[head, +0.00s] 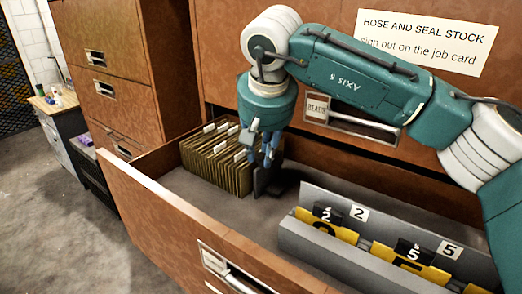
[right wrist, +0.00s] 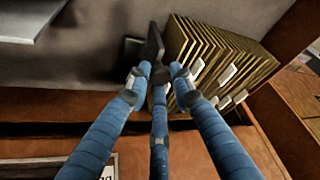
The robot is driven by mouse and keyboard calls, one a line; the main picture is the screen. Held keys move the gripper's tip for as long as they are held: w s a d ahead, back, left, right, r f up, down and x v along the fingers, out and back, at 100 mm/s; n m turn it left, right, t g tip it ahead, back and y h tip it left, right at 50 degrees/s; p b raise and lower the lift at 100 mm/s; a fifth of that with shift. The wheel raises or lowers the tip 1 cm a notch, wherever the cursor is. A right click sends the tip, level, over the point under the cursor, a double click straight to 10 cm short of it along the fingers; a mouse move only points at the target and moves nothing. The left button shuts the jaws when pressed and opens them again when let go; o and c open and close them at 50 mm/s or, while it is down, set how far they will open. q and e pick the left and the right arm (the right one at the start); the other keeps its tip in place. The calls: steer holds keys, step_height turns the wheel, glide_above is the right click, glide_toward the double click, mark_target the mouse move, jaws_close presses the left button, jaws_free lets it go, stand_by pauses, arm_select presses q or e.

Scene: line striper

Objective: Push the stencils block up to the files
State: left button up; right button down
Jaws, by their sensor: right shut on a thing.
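The files (head: 216,160) are a row of tan folders with white tabs standing in the open drawer. They also show in the right wrist view (right wrist: 205,60). A dark upright block (head: 262,181), which I take as the stencils block, stands at the right end of the row. In the right wrist view the block (right wrist: 153,42) is close beside the nearest folder; I cannot tell whether they touch. My right gripper (head: 264,157) reaches down from above, its blue fingers shut on the block's top edge. The fingertips (right wrist: 153,72) hide part of it. My left gripper is out of view.
A grey tray (head: 290,237) with yellow number stencils (head: 328,226) lies in the drawer's right part. Bare drawer floor (head: 215,207) lies in front of the files. The drawer front (head: 170,215) and cabinet face (head: 225,70) bound the space.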

steer(key=shift+w+a+r, duration=0.1)
steer(key=shift+a+r, duration=0.05)
steer(key=shift+r, duration=0.1)
steer(key=c, duration=1.8)
jaws_free()
steer(key=shift+o, duration=0.2)
steer(key=shift+a+f, duration=0.1)
steer(key=shift+a, duration=0.15)
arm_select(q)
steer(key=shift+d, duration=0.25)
arm_select(e)
steer(key=v, duration=1.2)
steer(key=shift+d, duration=0.15)
